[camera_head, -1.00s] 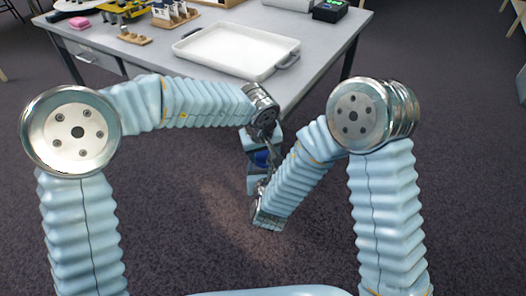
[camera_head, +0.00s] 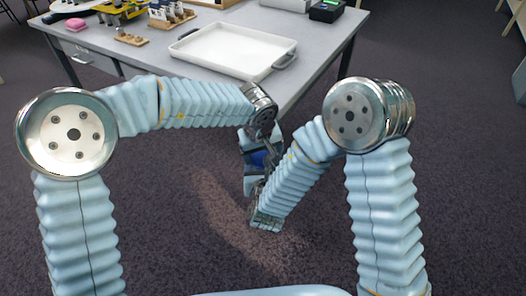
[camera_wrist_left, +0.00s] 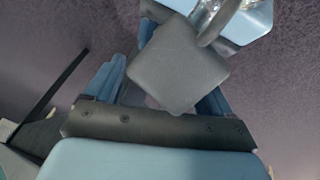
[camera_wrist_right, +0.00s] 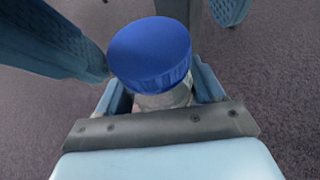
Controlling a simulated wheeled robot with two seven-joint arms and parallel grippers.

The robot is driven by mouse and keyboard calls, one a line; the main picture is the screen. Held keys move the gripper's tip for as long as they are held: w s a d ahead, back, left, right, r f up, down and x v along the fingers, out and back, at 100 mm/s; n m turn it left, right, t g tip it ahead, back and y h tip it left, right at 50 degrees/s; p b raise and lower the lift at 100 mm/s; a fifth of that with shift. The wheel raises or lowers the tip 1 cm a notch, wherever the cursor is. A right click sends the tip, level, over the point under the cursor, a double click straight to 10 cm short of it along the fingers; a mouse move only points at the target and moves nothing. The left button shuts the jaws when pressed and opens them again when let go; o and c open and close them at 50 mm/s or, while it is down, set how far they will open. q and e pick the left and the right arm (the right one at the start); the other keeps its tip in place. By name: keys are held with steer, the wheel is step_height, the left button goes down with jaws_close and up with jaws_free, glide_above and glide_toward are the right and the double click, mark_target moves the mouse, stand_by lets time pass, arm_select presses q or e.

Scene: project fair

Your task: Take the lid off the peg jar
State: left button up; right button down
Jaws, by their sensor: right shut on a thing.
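The peg jar shows in the right wrist view as a dark blue lid (camera_wrist_right: 150,52) on a pale jar body (camera_wrist_right: 165,97). The lid sits on the jar. My right gripper (camera_wrist_right: 160,88) is shut on the jar body below the lid. In the head view the blue lid (camera_head: 262,159) shows small between my two wrists, partly covered. My left gripper (camera_head: 252,148) is close beside it, with its fingers apart. In the left wrist view a dark grey square part covers the space between those fingers, and the lid is not visible there.
A grey table (camera_head: 175,72) stands ahead, beyond my arms. On it are a white tray (camera_head: 235,50), a wooden block with pegs (camera_head: 170,14), a pink item (camera_head: 75,24) and a black box (camera_head: 327,11). The carpet (camera_head: 450,150) on the right is clear.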

arm_select(q)
step_height(320, 180, up, 4)
steer(key=shift+w+r, duration=0.1)
steer(key=shift+r, duration=0.15)
steer(key=shift+o, duration=0.8)
steer(key=shift+a+r, duration=0.1)
steer(key=shift+r, duration=0.25)
steer(key=s+a+r+m, duration=0.1)
steer(key=s+a+r, duration=0.15)
steer(key=r, duration=0.35)
steer(key=x, duration=0.8)
steer(key=s+d+x, duration=0.1)
steer(key=x, duration=0.3)
steer(key=shift+f, duration=0.15)
steer(key=shift+a, duration=0.1)
steer(key=c, duration=1.3)
steer(key=shift+n+y, duration=0.3)
steer(key=shift+n, duration=1.3)
